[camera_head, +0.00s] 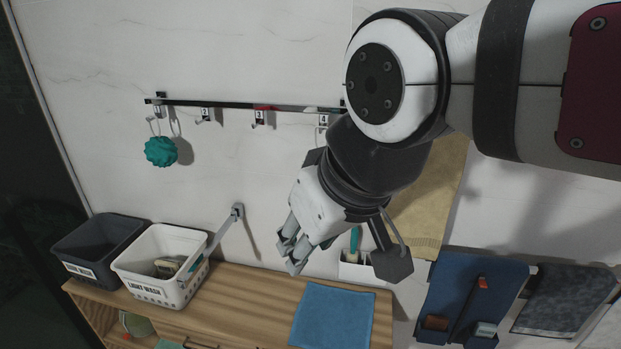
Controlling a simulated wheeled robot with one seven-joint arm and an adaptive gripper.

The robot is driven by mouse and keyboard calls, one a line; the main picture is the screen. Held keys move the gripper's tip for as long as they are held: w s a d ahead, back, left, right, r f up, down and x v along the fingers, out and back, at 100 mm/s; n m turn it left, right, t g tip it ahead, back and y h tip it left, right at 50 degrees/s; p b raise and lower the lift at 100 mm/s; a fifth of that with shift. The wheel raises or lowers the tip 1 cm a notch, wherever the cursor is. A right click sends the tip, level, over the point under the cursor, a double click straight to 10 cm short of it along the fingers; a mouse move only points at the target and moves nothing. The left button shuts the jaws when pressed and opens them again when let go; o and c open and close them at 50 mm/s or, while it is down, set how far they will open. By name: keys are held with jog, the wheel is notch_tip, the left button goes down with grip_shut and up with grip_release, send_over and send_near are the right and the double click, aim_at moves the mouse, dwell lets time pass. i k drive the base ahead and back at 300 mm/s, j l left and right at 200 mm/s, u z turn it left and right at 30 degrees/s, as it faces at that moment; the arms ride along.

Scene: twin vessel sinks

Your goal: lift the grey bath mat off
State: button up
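The grey bath mat (565,299) is a dark, mottled grey textile hanging at the lower right, against the white wall. It is right of a blue hanging organiser. My gripper (291,257) is near the middle of the view, pointing down and left above the wooden bench, far to the left of the mat and not touching it. Nothing shows in its fingers. The fingertips look close together, but I cannot tell whether they are open or shut.
A wooden bench (255,296) carries a dark basket (88,246), a white basket (150,262) and a blue cloth (334,315). The blue organiser (462,288) and a tan towel (437,200) hang beside my arm. A hook rail (230,104) holds a teal puff (160,151).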

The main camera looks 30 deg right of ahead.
aim_at(561, 300)
jog(key=z, duration=1.75)
jog(key=l+z, duration=0.15)
jog(key=z, duration=0.6)
jog(key=i+l, duration=0.25)
jog(key=l, duration=0.15)
